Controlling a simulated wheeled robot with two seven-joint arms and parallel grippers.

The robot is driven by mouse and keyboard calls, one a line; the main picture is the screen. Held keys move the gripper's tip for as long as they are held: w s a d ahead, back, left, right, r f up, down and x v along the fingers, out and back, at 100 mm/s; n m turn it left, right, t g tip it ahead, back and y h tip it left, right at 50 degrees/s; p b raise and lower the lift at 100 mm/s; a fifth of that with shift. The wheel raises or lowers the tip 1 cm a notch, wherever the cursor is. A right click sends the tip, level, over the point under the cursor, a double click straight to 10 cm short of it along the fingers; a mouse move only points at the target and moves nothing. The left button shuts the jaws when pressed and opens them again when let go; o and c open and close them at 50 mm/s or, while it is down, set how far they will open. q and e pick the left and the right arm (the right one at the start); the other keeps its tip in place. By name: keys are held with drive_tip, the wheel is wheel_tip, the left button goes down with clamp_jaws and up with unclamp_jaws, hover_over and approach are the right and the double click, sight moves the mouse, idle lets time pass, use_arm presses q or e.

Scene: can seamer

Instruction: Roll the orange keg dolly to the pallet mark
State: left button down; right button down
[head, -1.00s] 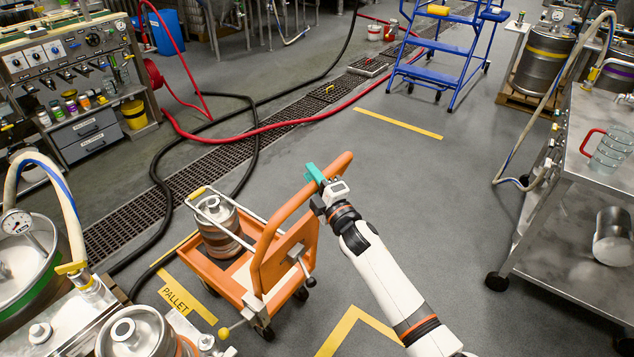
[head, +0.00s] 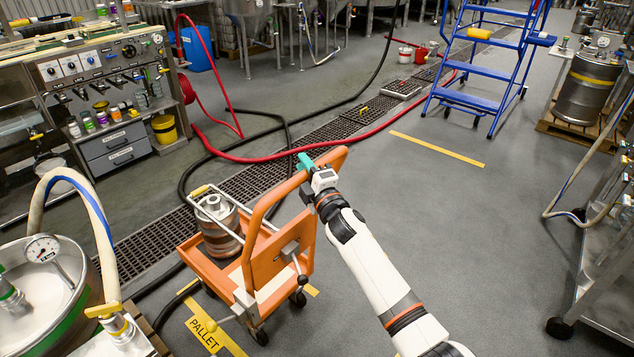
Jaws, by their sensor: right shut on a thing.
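The orange keg dolly (head: 274,256) stands left of centre in the head view, a small steel keg (head: 217,226) on its deck. My right gripper (head: 309,168) is shut on the dolly's orange push handle near its upper right end. The yellow pallet mark (head: 212,331) is on the floor at the dolly's near left, with the word PALLET readable. Part of the mark's outline is hidden by the dolly, whose near wheels stand close to the lettering. My left gripper is not in view.
A black hose (head: 181,181) and a red hose (head: 290,157) cross the floor and drain grate (head: 160,236) beyond the dolly. A steel cart (head: 612,262) stands right. Grey floor is clear right of my arm.

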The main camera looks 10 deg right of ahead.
drive_tip(key=shift+w+a+r+b, duration=0.15)
drive_tip(key=shift+w+a+b, duration=0.55)
drive_tip(key=shift+w+a, duration=0.4)
drive_tip(key=shift+w+d, duration=0.1)
drive_tip(key=shift+d, duration=0.05)
drive_tip(key=c, duration=1.4)
unclamp_jaws()
drive_tip(key=shift+w, duration=0.1)
drive_tip(key=shift+o, duration=1)
drive_tip(key=shift+w, duration=0.1)
